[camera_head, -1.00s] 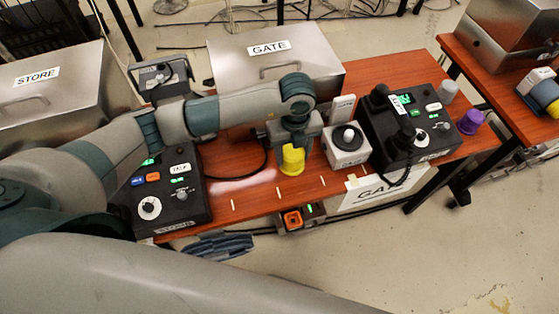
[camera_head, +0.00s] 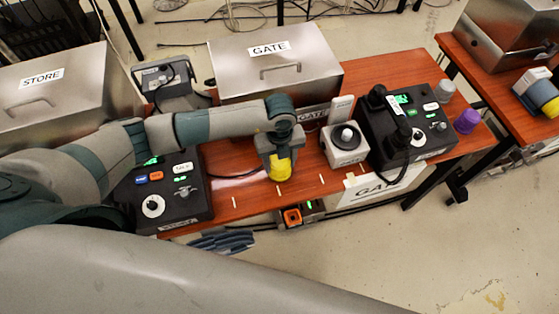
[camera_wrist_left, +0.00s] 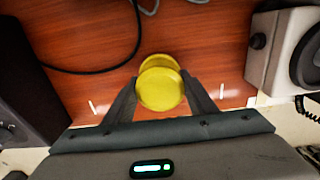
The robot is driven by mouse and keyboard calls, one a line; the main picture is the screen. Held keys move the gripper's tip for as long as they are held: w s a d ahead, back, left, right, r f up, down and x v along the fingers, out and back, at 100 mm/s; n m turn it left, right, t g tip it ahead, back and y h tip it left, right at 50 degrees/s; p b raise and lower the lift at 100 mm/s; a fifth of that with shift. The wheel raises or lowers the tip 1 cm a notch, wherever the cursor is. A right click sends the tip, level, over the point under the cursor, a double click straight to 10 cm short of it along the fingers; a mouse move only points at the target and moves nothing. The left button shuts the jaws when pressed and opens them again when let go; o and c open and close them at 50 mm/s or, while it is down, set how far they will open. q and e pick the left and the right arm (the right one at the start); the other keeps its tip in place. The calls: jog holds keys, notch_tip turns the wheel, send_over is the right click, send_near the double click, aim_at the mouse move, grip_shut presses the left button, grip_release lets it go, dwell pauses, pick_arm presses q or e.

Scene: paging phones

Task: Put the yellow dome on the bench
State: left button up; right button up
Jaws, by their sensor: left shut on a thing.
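The yellow dome (camera_head: 281,170) is in my left gripper (camera_head: 280,158), over the front part of the wooden bench (camera_head: 235,190). In the left wrist view the dome (camera_wrist_left: 160,88) sits between the two dark fingers of the left gripper (camera_wrist_left: 162,98), which are shut on it. Bare red-brown bench top (camera_wrist_left: 200,40) shows around it. I cannot tell whether the dome touches the bench or hangs just above it. My right gripper is not in view.
A black TALK console (camera_head: 165,195) is left of the dome. A white box with a round knob (camera_head: 346,143) and a black phone console (camera_head: 410,125) are to the right. A steel GATE box (camera_head: 270,75) stands behind. White tick marks line the bench's front.

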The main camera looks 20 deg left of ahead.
pick_arm(q)
jog(key=shift+f, duration=0.3)
jog(key=shift+f, duration=0.15)
jog(key=shift+f, duration=0.15)
jog(key=o, duration=1.1)
jog(key=shift+c, duration=0.2)
